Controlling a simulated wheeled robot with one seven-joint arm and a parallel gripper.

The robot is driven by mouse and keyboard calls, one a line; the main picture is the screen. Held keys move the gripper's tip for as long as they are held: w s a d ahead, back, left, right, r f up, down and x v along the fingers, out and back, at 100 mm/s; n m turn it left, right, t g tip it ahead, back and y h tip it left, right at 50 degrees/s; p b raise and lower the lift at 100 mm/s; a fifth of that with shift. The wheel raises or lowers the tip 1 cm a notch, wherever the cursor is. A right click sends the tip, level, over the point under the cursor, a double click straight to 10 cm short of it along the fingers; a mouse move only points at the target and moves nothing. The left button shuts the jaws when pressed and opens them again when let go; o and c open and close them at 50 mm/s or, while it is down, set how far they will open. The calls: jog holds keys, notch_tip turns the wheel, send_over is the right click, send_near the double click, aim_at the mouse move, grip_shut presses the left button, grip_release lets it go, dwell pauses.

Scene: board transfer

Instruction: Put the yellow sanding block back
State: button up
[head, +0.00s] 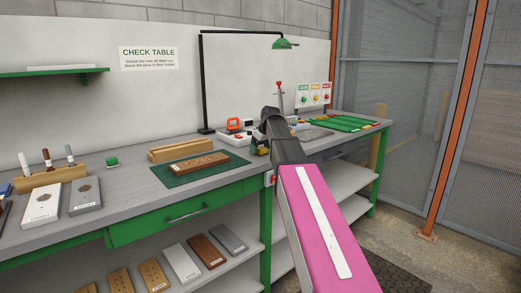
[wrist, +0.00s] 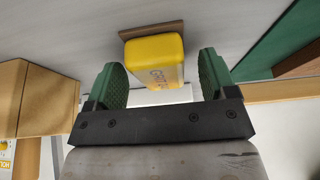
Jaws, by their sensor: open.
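The yellow sanding block (wrist: 156,58), with dark lettering on its side, shows between and just beyond the two green fingers of my gripper (wrist: 160,84) in the wrist view. A gap shows on each side of the block, wider on the right. My gripper is open. A thin brown piece (wrist: 130,35) lies against the block's far side; I cannot tell whether it is part of the block or a separate pad. In the head view my arm reaches over the grey bench (head: 135,193) and largely hides the gripper and block.
A green mat (head: 173,179) bearing a brown board (head: 200,165) lies left of my gripper, with a wooden rail (head: 180,149) behind. An orange-and-white device (head: 233,125) and a lamp post (head: 203,85) stand close by. Green trays (head: 345,123) lie farther right.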

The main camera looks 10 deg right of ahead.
jog(key=v, duration=1.1)
jog(key=shift+r, duration=0.3)
jog(key=shift+s, duration=0.15)
